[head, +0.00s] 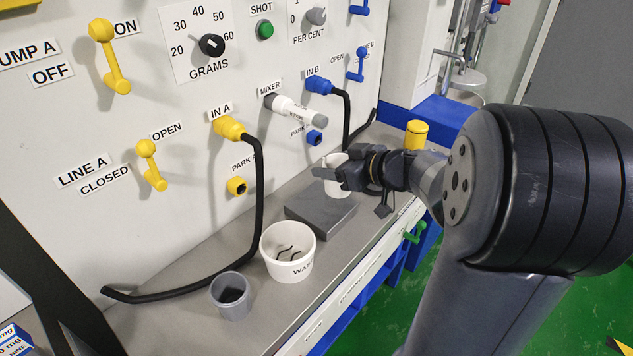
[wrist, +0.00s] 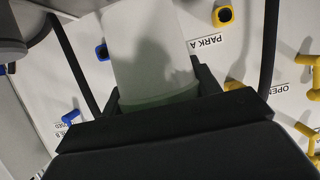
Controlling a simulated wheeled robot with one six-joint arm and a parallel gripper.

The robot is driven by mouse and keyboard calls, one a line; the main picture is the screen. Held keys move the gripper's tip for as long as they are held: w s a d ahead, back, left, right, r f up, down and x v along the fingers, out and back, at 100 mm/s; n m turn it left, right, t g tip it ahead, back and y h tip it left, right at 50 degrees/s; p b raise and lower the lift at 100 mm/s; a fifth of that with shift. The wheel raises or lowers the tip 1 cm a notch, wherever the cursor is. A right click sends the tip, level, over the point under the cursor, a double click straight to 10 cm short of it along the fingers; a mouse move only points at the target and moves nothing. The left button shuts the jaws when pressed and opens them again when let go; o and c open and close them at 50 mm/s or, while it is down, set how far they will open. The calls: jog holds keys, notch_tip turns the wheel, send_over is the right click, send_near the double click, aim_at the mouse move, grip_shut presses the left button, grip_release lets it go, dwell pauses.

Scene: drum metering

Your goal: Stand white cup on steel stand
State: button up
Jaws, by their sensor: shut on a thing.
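The white cup (head: 336,188) is between the jaws of my gripper (head: 330,173), upright at the back right end of the steel stand. In the wrist view the cup (wrist: 150,55) fills the middle, with a greenish band near the jaws (wrist: 160,105). The steel stand (head: 318,214) is a low flat grey block on the bench, its top bare toward the front. I cannot tell whether the cup's base touches the stand or hangs just above it. My gripper covers part of the cup's side.
A white waste tub (head: 287,262) with dark strips inside stands at the stand's front left, with a grey cup (head: 231,300) beyond it. The white mixer nozzle (head: 297,110) juts from the panel behind my gripper. Black hoses (head: 258,190) hang nearby. A yellow cylinder (head: 416,134) stands to the right.

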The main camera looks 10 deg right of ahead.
jog(key=w+a+f+b, duration=0.1)
jog(key=f, duration=0.1)
jog(key=w+f+b, duration=0.1)
jog(key=f, duration=0.1)
jog(key=w+a+f+b, duration=0.1)
jog(key=f, duration=0.2)
jog(key=shift+w+a+b, duration=0.35)
jog(key=shift+b, duration=0.05)
jog(key=shift+w+a+f, duration=0.1)
jog(key=shift+w+f, duration=0.05)
jog(key=o, duration=0.6)
jog(key=shift+c, duration=0.2)
jog(key=o, duration=0.4)
jog(key=shift+o, duration=0.2)
